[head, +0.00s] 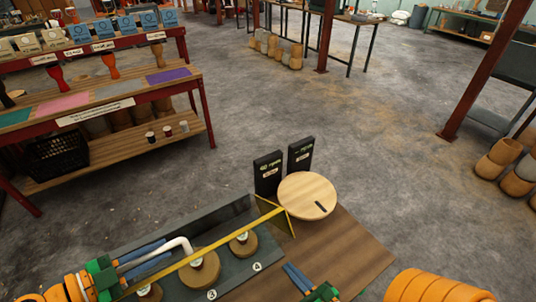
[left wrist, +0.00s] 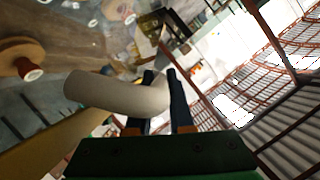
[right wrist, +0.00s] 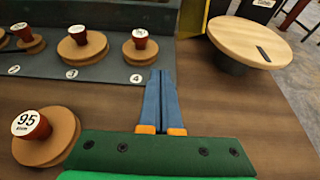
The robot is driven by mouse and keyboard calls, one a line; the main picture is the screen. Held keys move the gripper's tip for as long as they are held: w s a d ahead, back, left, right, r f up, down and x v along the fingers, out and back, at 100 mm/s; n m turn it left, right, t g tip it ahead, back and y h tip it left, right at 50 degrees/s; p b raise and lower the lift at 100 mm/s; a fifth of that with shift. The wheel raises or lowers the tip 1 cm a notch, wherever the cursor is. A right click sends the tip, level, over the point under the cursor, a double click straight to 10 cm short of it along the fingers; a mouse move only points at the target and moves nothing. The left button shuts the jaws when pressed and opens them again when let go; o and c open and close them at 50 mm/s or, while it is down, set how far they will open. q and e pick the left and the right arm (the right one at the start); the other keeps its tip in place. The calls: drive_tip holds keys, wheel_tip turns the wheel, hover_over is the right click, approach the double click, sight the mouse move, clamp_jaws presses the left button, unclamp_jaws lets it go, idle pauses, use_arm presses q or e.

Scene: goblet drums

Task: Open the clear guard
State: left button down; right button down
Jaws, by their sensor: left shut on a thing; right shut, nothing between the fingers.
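The clear guard shows in the head view by its yellow edge bar (head: 225,243), which runs diagonally over the dark station; its clear panel is hard to make out. A bent white handle (head: 178,243) is beside the bar. My left gripper (head: 164,251) is shut on the handle. In the left wrist view the thick white handle (left wrist: 115,93) passes between the blue fingers (left wrist: 160,80). My right gripper (head: 288,267) is shut and empty over the brown tabletop; its fingers are together in the right wrist view (right wrist: 160,74).
Wooden discs with red, white-topped knobs (right wrist: 82,42) stand by numbers on the dark station. A loose disc marked 95 (right wrist: 48,137) lies at left. A round wooden plate (head: 307,196) and two black panels (head: 268,172) stand at the back. Orange rings (head: 435,287) are at front right.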

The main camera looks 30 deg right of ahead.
sight(280, 246)
drive_tip(key=w+r, duration=0.2)
drive_tip(key=r, duration=0.1)
drive_tip(key=shift+w+r, duration=0.1)
drive_tip(key=shift+w, duration=0.2)
use_arm(q)
drive_tip(key=shift+w, duration=0.1)
drive_tip(key=shift+f, duration=0.15)
use_arm(e)
drive_tip(key=shift+w+r, duration=0.25)
drive_tip(key=shift+r, duration=0.6)
use_arm(q)
drive_tip(key=c, duration=0.8)
unclamp_jaws()
use_arm(e)
drive_tip(key=shift+d+r, duration=0.1)
